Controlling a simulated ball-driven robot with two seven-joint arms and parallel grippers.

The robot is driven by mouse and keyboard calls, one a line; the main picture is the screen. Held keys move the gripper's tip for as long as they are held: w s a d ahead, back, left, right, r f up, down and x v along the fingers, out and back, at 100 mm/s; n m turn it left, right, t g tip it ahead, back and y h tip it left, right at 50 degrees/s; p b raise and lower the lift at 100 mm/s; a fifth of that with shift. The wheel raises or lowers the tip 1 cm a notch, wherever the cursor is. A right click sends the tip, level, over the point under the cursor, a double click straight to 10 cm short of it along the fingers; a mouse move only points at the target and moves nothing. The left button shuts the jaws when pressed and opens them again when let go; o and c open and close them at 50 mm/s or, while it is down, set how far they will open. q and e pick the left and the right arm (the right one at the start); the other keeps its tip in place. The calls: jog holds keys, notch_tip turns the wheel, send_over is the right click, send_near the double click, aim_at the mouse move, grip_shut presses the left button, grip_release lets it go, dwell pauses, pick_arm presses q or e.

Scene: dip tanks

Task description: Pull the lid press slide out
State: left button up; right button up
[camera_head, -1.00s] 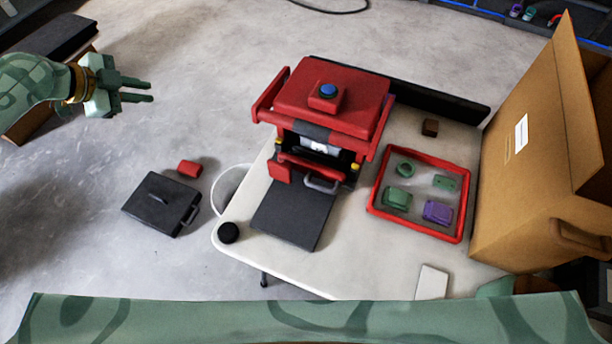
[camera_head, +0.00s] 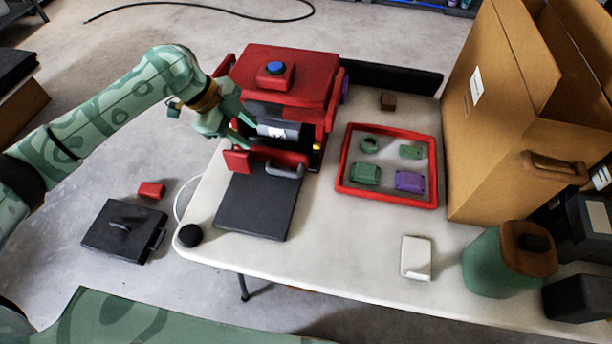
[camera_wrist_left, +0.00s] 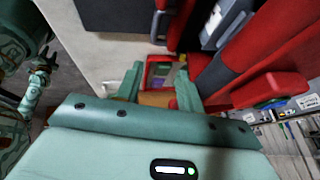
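The lid press (camera_head: 290,65) is a red housing with a blue button on top, standing on the white table. Its slide shows at the front opening as a red bar with a grey handle (camera_head: 285,170), above a dark plate. A pale part sits inside the opening. My left gripper (camera_head: 247,132) is at the press's front left, close to the opening, with its fingers partly overlapping the press. In the left wrist view its two fingers (camera_wrist_left: 158,84) are apart with nothing between them; red press parts are to the right.
A red tray (camera_head: 341,160) with green and purple pieces lies right of the press. A black knob (camera_head: 190,235) is at the table's left corner, and a white block (camera_head: 416,257) is near the front edge. Open table lies between.

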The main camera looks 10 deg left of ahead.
pick_arm(q)
jog(key=b, duration=0.7)
send_near(281, 171)
jog(key=shift+y, duration=0.4)
jog(key=x, duration=0.8)
jog(key=shift+w+d, duration=0.1)
jog(key=shift+d, duration=0.25)
jog(key=shift+c, duration=0.4)
grip_shut()
